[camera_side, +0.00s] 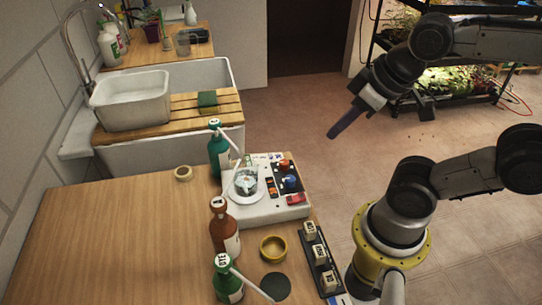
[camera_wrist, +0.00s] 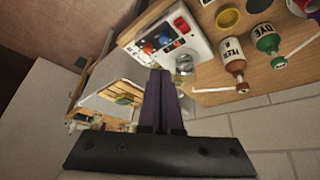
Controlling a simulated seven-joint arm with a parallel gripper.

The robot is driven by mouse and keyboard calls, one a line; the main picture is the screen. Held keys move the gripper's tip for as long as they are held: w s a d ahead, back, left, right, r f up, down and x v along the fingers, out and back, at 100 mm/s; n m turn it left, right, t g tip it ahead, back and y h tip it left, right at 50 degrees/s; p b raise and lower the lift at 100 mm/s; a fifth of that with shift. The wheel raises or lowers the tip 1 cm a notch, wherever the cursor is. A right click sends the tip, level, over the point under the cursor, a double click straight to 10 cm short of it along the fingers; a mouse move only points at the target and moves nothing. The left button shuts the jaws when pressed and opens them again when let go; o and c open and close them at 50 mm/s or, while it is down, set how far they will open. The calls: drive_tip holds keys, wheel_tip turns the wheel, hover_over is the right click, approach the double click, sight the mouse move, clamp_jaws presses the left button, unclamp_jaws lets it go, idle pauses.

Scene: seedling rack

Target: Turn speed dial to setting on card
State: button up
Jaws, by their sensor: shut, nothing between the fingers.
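A white stirrer unit (camera_side: 262,214) stands on the bench, with a glass beaker (camera_side: 245,181) on its round plate. Its dark panel carries a red dial (camera_side: 285,166) and a blue dial (camera_side: 290,182); their pointers are too small to read. In the wrist view the red dial (camera_wrist: 148,48) and blue dial (camera_wrist: 165,38) also show. I cannot pick out the setting card with certainty; a small pale printed patch (camera_side: 278,156) lies at the panel's far edge. My gripper (camera_side: 332,135) is shut and empty, in the air right of the unit and clear of the dials; its fingers (camera_wrist: 163,73) show in the wrist view.
Green bottles (camera_side: 219,157) and a brown bottle (camera_side: 224,238) with thin spouts stand left of and in front of the unit. A yellow dish (camera_side: 273,249) and a black rack of labelled blocks (camera_side: 320,255) are near the right edge. The bench's left side is mostly clear.

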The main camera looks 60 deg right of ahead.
drive_tip(key=o, duration=0.5)
drive_tip(key=shift+n, duration=0.4)
drive_tip(key=shift+c, duration=0.2)
drive_tip(key=shift+o, duration=1.3)
drive_tip(key=shift+r+n, duration=0.1)
drive_tip(key=shift+n, duration=0.7)
drive_tip(key=shift+o, duration=1)
drive_tip(key=shift+r+n, duration=0.25)
drive_tip(key=shift+n, duration=0.65)
drive_tip(key=n+g, duration=0.6)
drive_tip(key=n, duration=0.8)
hover_over(290, 178)
wheel_tip(290, 178, down, 4)
wheel_tip(290, 178, down, 14)
clamp_jaws()
